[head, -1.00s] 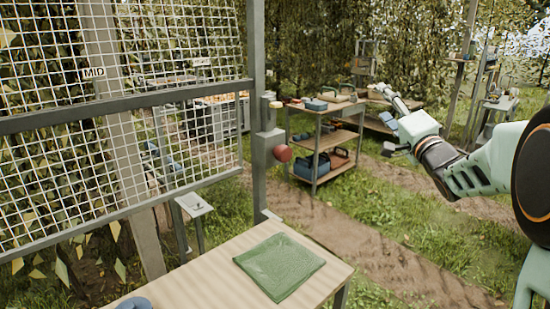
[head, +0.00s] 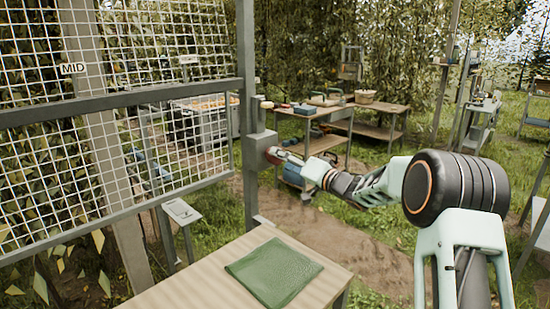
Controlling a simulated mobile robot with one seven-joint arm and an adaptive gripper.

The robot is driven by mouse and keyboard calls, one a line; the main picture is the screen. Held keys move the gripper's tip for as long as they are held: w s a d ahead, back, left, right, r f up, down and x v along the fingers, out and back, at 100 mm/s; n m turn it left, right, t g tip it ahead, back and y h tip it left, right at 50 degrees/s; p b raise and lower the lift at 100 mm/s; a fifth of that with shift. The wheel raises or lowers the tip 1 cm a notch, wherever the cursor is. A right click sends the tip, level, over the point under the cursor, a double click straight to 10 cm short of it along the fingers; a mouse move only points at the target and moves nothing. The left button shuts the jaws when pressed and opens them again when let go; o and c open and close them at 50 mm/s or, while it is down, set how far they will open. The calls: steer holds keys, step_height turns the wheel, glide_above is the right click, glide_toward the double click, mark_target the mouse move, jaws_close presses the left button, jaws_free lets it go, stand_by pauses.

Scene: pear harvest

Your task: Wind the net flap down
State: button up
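The net flap (head: 60,160) is a white mesh in a grey frame on the left; its grey bottom bar slopes across above the table. A grey post (head: 247,60) stands at its right edge and carries a grey winder box (head: 257,152).
A "MID" label (head: 72,68) is on a post behind the mesh. A wooden table (head: 190,278) with a green cloth (head: 273,271) stands in front. A shelved bench (head: 316,118) stands behind my gripper. Grass and a dirt path lie open to the right.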

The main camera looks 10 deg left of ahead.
steer(key=shift+x, duration=2.1)
steer(key=c, duration=1.2)
steer(key=shift+o, duration=0.2)
